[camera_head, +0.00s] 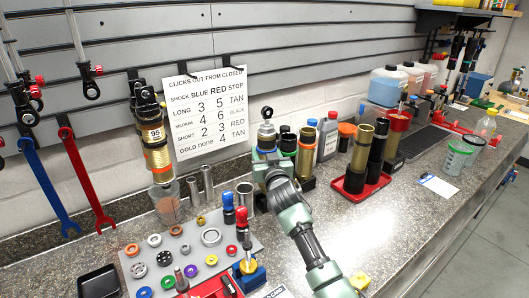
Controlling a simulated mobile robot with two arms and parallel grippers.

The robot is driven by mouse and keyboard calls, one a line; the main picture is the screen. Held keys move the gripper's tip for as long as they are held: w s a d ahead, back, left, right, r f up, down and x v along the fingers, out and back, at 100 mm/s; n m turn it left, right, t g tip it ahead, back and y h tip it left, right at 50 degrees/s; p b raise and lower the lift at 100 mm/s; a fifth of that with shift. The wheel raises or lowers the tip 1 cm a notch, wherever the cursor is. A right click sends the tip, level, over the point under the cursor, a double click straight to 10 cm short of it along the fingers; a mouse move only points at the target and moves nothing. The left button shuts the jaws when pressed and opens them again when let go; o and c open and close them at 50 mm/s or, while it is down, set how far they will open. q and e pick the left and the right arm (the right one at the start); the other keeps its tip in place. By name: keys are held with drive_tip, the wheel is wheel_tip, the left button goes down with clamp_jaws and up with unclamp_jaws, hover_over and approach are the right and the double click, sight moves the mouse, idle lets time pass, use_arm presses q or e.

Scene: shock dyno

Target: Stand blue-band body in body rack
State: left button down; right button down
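An upright grey body with a metal eyelet on top (266,134) stands at the middle of the bench, with some blue low on it that I take for its band. My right gripper (268,162) is right at this body's lower part. Its wrist hides the fingertips and the body's foot, so I cannot tell whether the jaws are closed or whether the body rests on anything. Just right of it, dark bodies and an orange-banded body (305,152) stand close together in a black rack (307,184), partly hidden by my arm. My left gripper is out of view.
A red tray (350,192) with gold and black cylinders is to the right. A grey mat (165,243) with several rings and small parts lies front left. A clear beaker (168,205) holds a gold shock at the left.

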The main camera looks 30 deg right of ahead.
idle(0.5)
drive_tip(key=shift+f+b, duration=1.25)
drive_tip(key=shift+f, duration=0.15)
drive_tip(key=c, duration=0.6)
unclamp_jaws()
drive_tip(key=shift+s+f, duration=0.1)
drive_tip(key=shift+f, duration=0.25)
drive_tip(key=v, duration=0.4)
drive_tip(key=b+v, duration=0.1)
drive_tip(key=v, duration=0.2)
drive_tip(key=shift+s+a+r, duration=0.15)
drive_tip(key=shift+s+r, duration=0.1)
drive_tip(key=shift+s, duration=0.1)
